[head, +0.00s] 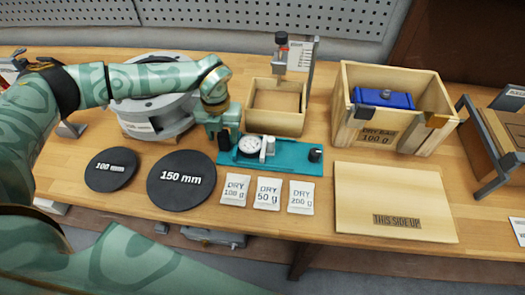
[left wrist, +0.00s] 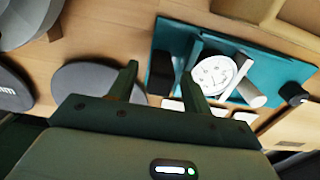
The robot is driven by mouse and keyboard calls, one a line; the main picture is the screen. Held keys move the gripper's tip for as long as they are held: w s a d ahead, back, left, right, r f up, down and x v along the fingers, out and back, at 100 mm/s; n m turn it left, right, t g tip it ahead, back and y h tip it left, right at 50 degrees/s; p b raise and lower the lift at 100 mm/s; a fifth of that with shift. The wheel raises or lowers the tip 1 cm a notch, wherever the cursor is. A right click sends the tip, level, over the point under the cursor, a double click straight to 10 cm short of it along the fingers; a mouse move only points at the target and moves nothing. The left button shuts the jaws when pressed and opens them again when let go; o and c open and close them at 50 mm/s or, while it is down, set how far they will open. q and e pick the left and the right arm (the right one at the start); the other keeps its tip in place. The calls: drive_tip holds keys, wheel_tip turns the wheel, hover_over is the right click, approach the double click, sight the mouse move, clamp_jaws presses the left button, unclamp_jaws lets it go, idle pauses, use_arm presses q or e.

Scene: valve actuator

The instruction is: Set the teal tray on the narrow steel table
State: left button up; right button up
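The teal tray (head: 285,163) lies on the wooden bench in the head view. It carries a dial gauge (head: 249,147), a light grey cylinder and a black knob (head: 315,155). My left gripper (head: 222,137) is low at the tray's left end, beside a black block. In the left wrist view, its two fingers (left wrist: 160,88) stand apart, with the tray (left wrist: 170,38) and the black block (left wrist: 161,72) ahead of them. I cannot tell whether they touch the tray. My right gripper is not in view. I cannot make out a narrow steel table.
Black discs (head: 181,179) and white DRY packets (head: 268,193) lie in front. An open wooden box (head: 277,120) stands behind the tray. A crate (head: 390,130) holding a blue part (head: 382,98) and a wooden lid (head: 390,195) are to the right. A round grey machine (head: 150,118) stands behind my left arm.

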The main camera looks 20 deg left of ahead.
use_arm(q)
clamp_jaws()
drive_tip(key=shift+w+r, duration=0.1)
drive_tip(key=shift+r, duration=0.05)
